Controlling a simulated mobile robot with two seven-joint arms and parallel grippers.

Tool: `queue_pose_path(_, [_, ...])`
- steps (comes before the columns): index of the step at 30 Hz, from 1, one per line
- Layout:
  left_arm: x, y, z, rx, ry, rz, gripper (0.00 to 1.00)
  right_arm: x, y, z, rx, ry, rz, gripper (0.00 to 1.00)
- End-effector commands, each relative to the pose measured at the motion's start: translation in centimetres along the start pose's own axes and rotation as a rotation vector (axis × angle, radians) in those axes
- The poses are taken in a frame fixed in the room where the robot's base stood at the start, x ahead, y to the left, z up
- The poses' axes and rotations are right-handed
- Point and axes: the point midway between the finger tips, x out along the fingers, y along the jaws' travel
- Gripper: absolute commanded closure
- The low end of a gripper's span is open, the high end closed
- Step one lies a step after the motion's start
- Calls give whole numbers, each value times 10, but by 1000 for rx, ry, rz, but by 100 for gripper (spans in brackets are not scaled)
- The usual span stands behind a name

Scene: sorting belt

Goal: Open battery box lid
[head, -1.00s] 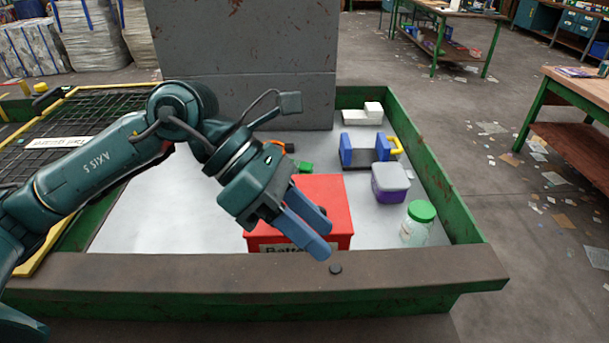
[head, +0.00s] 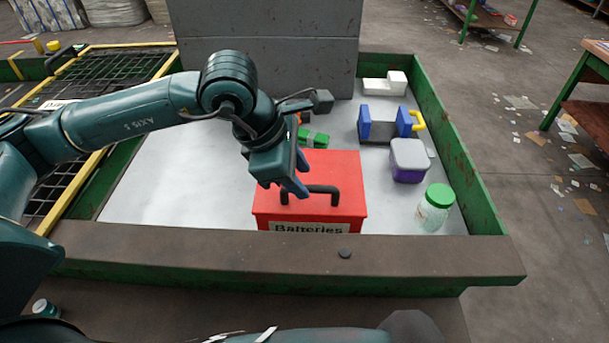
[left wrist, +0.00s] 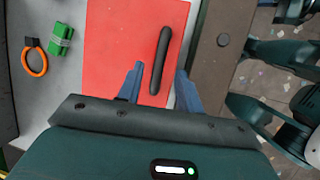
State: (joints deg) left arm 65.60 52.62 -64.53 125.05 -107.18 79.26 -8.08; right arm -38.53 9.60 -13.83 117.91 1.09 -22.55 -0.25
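The red battery box (head: 335,175), labelled "Batteries" on its front, stands on the belt just behind the front rail. Its red lid is down, with a black bar handle (head: 322,189) on top. My left gripper (head: 290,192) is over the left part of the lid, pointing down. In the left wrist view the gripper (left wrist: 157,82) is open, with one blue finger on each side of the handle (left wrist: 161,60). The fingers are apart from the handle, and I cannot tell their exact height. My right gripper is not in view.
A green block (head: 312,138) lies behind the box. To the right are a blue object with a yellow handle (head: 385,124), a purple tub with grey lid (head: 408,160) and a green-capped jar (head: 434,208). A brown-topped rail (head: 280,250) runs along the front.

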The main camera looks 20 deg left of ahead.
Motion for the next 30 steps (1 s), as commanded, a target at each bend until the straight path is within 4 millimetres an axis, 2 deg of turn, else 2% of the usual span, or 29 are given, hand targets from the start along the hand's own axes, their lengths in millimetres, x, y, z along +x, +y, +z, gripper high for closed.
queue_pose_path(6, [21,0,0,-1,-1,-1,64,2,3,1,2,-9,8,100])
queue_pose_path(16, [25,0,0,-1,-1,1,64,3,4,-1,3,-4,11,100])
queue_pose_path(30, [24,0,0,-1,-1,0,100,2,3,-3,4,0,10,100])
